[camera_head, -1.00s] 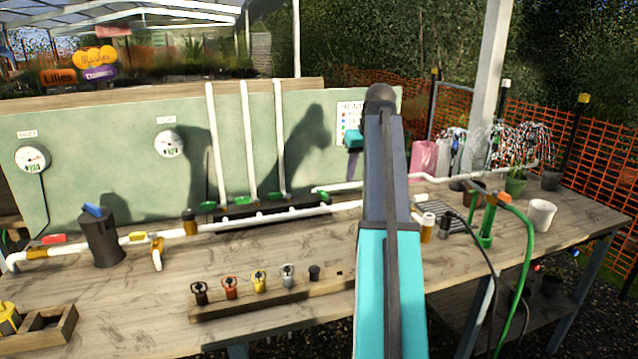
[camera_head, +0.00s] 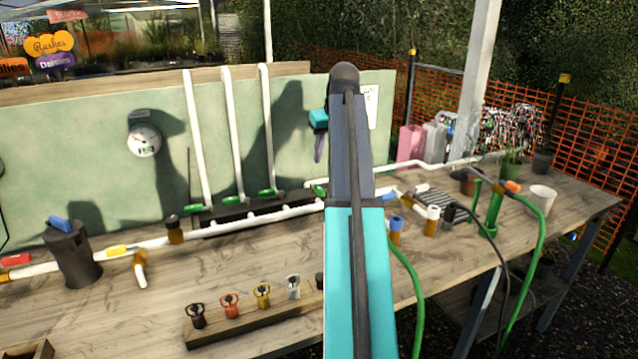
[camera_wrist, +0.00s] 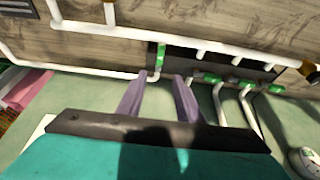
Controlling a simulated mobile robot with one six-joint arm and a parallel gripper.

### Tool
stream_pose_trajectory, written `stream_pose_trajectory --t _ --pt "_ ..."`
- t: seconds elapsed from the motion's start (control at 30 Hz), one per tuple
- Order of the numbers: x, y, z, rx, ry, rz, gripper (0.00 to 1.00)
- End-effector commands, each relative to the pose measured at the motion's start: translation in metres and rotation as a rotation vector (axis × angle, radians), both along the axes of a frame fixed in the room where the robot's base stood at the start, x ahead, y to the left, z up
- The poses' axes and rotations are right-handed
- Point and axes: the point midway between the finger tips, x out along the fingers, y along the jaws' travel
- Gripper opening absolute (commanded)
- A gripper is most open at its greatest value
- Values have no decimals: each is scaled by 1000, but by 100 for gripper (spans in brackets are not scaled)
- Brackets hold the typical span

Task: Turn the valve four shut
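Several green valve handles sit in a row on a dark manifold with white pipes (camera_head: 228,92) rising from it; no numbers are readable. The rightmost green handle (camera_head: 318,190) in the head view is partly hidden by my arm; I take it as valve four. In the wrist view this handle (camera_wrist: 160,56) stands lengthwise, while the other handles, such as one (camera_wrist: 207,77), lie crosswise. My gripper (camera_head: 319,150) hangs just above it, fingers pointing down. In the wrist view my gripper (camera_wrist: 158,90) is open and empty, its purple fingers apart, the handle beyond the gap between them.
A green back panel (camera_head: 60,150) with a round gauge (camera_head: 144,140) stands behind the manifold. A long white pipe (camera_head: 205,231) runs in front. A wooden rack (camera_head: 250,330) with several coloured fittings lies nearer. A dark canister (camera_head: 72,255) stands at left.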

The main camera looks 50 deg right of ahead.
Motion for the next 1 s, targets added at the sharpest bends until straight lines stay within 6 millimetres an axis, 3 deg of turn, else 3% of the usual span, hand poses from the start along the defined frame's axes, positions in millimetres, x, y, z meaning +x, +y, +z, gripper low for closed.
stream_pose_trajectory --t 0.43,1.0 --pt "5 -2 -13 0 0 -1 33" --pt "30 -13 -81 1 1 -2 33"
